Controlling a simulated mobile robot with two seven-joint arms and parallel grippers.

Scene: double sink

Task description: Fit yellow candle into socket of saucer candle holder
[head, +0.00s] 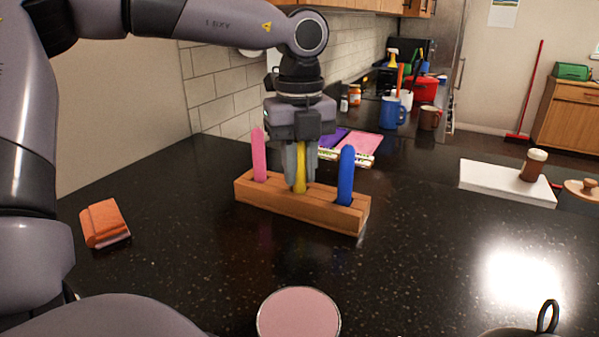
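The yellow candle (301,176) stands upright in the middle of a wooden block (290,207), between a pink candle (259,158) and a blue candle (346,176). My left gripper (302,172) points down over the yellow candle, its grey fingers close on either side of it. The fingers hide part of the candle; I cannot tell whether they press on it. A dark dish with a ring handle (547,317), seemingly the saucer candle holder, is cut off at the bottom right edge. Its socket is out of view. My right gripper is not in view.
A round pink-topped thing (299,313) is at the bottom middle. An orange item (104,223) lies on the left. The dark counter between block and dish is clear.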

